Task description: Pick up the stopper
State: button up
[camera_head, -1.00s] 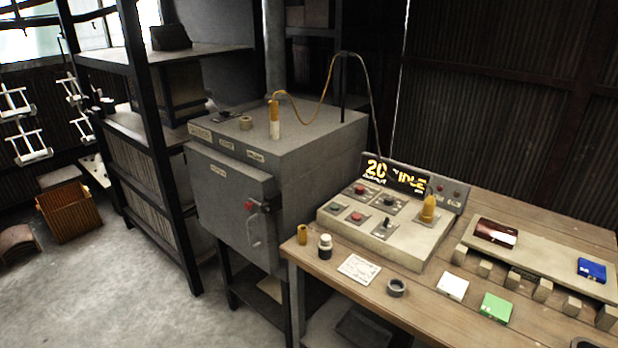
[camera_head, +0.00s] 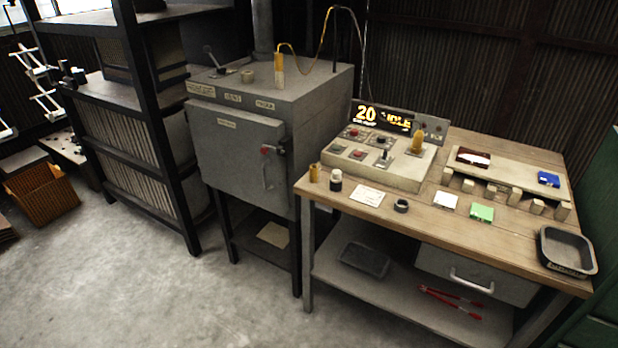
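No part is marked as the stopper, and I cannot tell for certain which one it is. A small tan cylinder (camera_head: 314,173) stands upright at the left end of the wooden workbench (camera_head: 330,203), beside a small dark jar with a white band (camera_head: 335,181). A dark ring (camera_head: 401,206) lies farther right on the bench. A pale short round piece (camera_head: 247,76) sits on top of the grey furnace (camera_head: 305,88). A yellow-and-white handle with a cable (camera_head: 279,70) stands near it. My gripper is not in view.
A control box (camera_head: 400,165) with a lit display stands on the bench. White (camera_head: 445,201) and green (camera_head: 482,213) blocks lie in front of a raised plank. A black tray (camera_head: 567,252) is at the right end. Open floor (camera_head: 150,290) lies in front.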

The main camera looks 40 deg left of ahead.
aim_at(336, 176)
jog(key=u, duration=1.45)
